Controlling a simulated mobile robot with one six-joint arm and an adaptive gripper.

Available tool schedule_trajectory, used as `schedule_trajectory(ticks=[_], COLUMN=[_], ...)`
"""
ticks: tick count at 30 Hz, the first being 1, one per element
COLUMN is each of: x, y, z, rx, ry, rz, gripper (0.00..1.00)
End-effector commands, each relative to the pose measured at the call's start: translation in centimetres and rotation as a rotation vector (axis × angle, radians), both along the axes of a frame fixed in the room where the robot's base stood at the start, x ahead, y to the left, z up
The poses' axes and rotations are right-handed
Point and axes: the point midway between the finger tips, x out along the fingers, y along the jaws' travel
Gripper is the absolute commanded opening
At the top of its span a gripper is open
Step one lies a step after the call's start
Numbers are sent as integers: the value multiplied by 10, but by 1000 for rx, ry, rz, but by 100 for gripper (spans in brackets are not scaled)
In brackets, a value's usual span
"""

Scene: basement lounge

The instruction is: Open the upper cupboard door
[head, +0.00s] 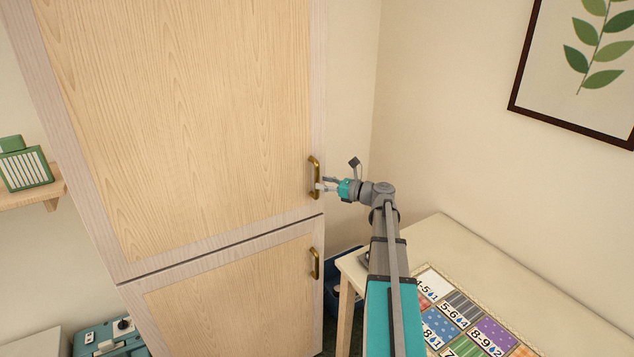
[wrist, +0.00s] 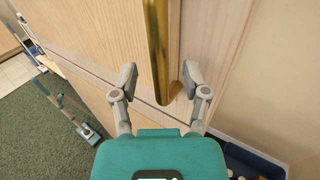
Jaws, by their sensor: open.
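The upper cupboard door (head: 190,110) is a pale wood panel and looks shut, its lower edge lying along the seam above the lower door (head: 235,295). Its brass handle (head: 316,178) stands upright near the door's right edge. My gripper (head: 325,184) is at this handle, coming from the right. In the wrist view my gripper (wrist: 160,80) is open, with one finger on each side of the brass handle (wrist: 158,45). I see a gap between the handle and each finger, so it is not clamped.
A second brass handle (head: 315,263) is on the lower door. A table (head: 455,240) with a patterned mat stands at the right, below my arm. A blue bin (head: 340,270) sits between cupboard and table. A shelf (head: 45,192) with a green object is at the left.

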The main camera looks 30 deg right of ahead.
Motion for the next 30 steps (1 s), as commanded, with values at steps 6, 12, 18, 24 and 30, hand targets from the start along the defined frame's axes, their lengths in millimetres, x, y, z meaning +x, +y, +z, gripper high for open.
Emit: schedule_trajectory(ticks=[6, 12, 18, 24, 30], x=[18, 22, 22, 22, 22], y=[11, 15, 15, 15, 15], z=[0, 0, 0, 0, 0], rx=[0, 0, 0, 0, 0], ry=[0, 0, 0, 0, 0], rz=[1, 0, -1, 0, 0], gripper=[59, 59, 59, 32, 0])
